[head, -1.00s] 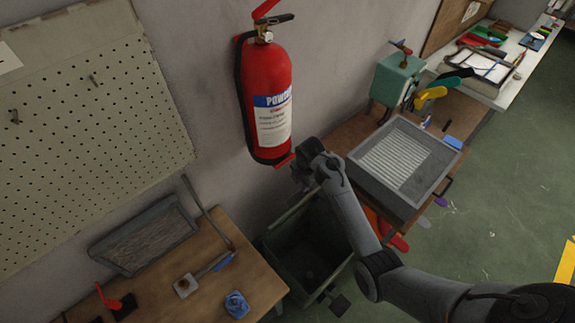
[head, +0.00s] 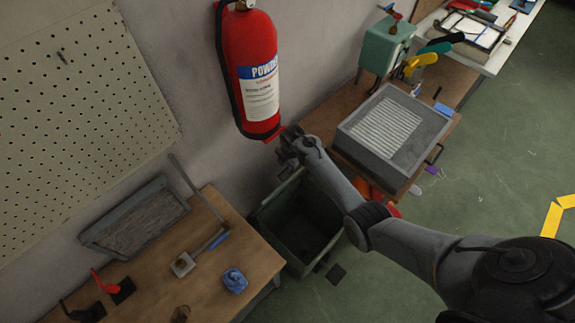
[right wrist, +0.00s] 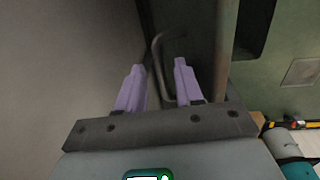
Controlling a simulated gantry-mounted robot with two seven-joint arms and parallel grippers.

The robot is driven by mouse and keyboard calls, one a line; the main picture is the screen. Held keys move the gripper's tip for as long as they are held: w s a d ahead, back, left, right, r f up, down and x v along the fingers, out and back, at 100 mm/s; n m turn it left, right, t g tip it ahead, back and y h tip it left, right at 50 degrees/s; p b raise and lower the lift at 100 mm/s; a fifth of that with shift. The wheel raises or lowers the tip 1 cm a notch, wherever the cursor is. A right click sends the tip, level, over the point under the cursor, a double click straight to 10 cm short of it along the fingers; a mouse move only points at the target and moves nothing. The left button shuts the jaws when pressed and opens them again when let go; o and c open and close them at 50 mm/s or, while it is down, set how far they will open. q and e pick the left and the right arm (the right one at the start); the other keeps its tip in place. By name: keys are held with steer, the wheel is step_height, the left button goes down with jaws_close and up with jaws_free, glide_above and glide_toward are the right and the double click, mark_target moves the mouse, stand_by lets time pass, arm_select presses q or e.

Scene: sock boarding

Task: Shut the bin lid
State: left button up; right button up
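The bin (head: 262,222) is dark green and stands open on the floor by the wall, with its dark inside showing in the head view. My right gripper (head: 286,150) is above the bin's back edge, close to the wall. In the right wrist view my right gripper (right wrist: 160,82) has its two purple fingers apart. A thin bent metal handle (right wrist: 156,55) shows between and beyond the fingertips, against a dark green surface; I cannot tell if they touch. The lid cannot be made out clearly in the head view, where my right arm covers part of that area. My left gripper is not in view.
A red fire extinguisher (head: 250,75) hangs on the wall just above my right gripper. A wooden bench (head: 215,275) is left of the bin. A second bench holds a grey tray (head: 433,128) on the right. Green floor (head: 500,190) is open at the right.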

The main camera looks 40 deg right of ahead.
steer(key=shift+f, duration=0.15)
jaws_close()
stand_by(1.4)
